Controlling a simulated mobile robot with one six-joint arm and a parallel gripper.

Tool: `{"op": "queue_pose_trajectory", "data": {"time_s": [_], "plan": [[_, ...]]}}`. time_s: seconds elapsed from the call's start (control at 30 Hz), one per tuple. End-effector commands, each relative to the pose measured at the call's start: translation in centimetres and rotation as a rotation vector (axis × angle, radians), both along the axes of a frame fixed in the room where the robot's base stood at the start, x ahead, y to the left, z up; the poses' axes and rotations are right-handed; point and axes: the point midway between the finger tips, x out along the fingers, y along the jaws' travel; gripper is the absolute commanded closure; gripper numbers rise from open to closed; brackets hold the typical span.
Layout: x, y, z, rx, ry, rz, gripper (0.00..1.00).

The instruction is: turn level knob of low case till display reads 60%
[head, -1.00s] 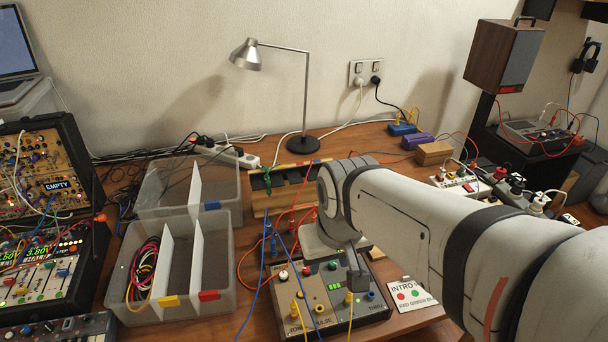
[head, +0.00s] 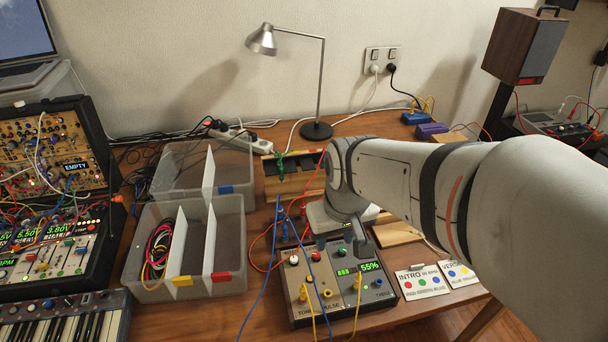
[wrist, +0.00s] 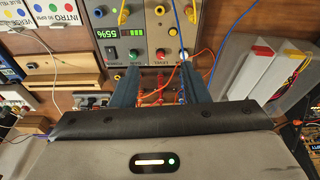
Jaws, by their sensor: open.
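The low case (head: 330,306) stands on the table below my arm, with coloured knobs, jacks and plugged cables on top. Its lit display (head: 371,267) reads 55%; the display also shows inverted in the wrist view (wrist: 106,33). A LEVEL label lies beside the red knob (wrist: 160,54), between a green knob (wrist: 135,55) and a white knob (wrist: 183,56). My gripper (head: 341,243) is open over the far edge of the case. In the wrist view its fingers (wrist: 158,83) are spread wide on both sides of the knob row, with nothing held.
Blue, yellow and red cables run over and behind the case. Divided clear bins (head: 178,285) stand left, a wooden rack (head: 285,185) behind. The INTRO card (head: 421,284) and VERSE card (head: 459,274) lie right. A lamp (head: 317,130) stands at the back.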

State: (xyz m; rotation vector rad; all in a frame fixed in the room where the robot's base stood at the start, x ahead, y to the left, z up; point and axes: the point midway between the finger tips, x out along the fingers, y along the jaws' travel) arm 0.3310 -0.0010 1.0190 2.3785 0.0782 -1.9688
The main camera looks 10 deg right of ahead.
Motion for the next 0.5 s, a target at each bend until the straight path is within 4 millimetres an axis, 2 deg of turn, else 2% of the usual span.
{"op": "queue_pose_trajectory", "data": {"time_s": [0.17, 0.3, 0.5], "plan": [[4.3, 0.0, -1.5, -0.007, 0.067, 0.105, 0.59], [7.1, 0.0, -3.9, -0.01, 0.111, 0.189, 0.59], [10.0, 0.0, -8.0, -0.009, 0.162, 0.297, 0.59]]}}
